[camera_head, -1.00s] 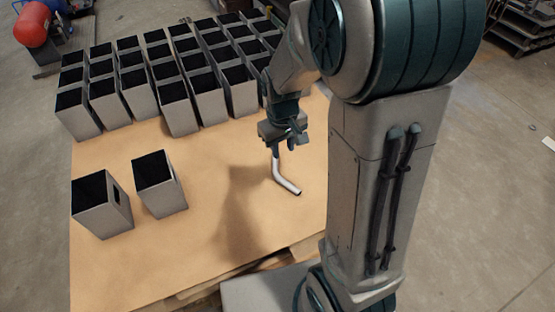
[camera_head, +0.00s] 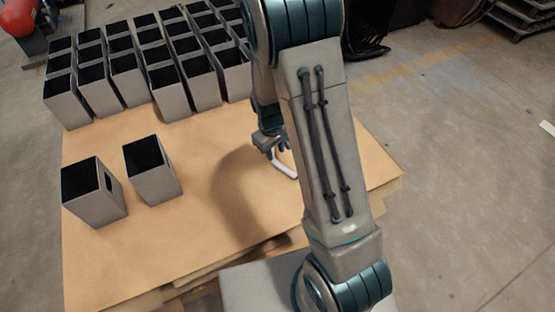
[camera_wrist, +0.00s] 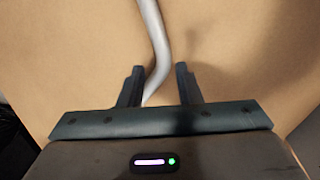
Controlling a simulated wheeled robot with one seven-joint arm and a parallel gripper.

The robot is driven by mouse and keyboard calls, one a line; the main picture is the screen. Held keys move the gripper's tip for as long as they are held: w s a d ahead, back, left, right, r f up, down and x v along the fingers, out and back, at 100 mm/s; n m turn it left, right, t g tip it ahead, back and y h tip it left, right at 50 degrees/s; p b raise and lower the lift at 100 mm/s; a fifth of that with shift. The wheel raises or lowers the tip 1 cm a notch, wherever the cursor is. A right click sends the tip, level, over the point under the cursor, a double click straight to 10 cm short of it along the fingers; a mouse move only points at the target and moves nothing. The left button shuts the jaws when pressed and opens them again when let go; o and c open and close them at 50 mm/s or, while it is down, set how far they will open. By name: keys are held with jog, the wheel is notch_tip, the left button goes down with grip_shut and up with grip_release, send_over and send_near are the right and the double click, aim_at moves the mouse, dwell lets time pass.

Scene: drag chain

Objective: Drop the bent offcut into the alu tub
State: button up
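The bent offcut, a thin silver tube with a bend, lies on the brown board, partly hidden behind my arm in the head view (camera_head: 284,170). In the wrist view the offcut (camera_wrist: 152,28) runs down between the two fingers of my gripper (camera_wrist: 159,68). The fingers are apart, with a gap on each side of the tube. In the head view my gripper (camera_head: 273,147) is low over the offcut's far end. Two grey open-topped boxes with dark insides, one at left (camera_head: 96,205) and one beside it (camera_head: 155,180), stand upright; I cannot tell whether either is the alu tub.
Several similar grey boxes (camera_head: 68,108) stand in close rows at the back left of the brown board (camera_head: 190,230). The board is bare between the two single boxes and my arm. Its right corner (camera_head: 385,175) is past my arm.

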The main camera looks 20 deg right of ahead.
aim_at(276, 162)
notch_tip(276, 162, down, 5)
jog(key=shift+d+f+b, duration=0.1)
jog(key=shift+f+b, duration=0.05)
jog(key=shift+b, duration=0.85)
grip_shut()
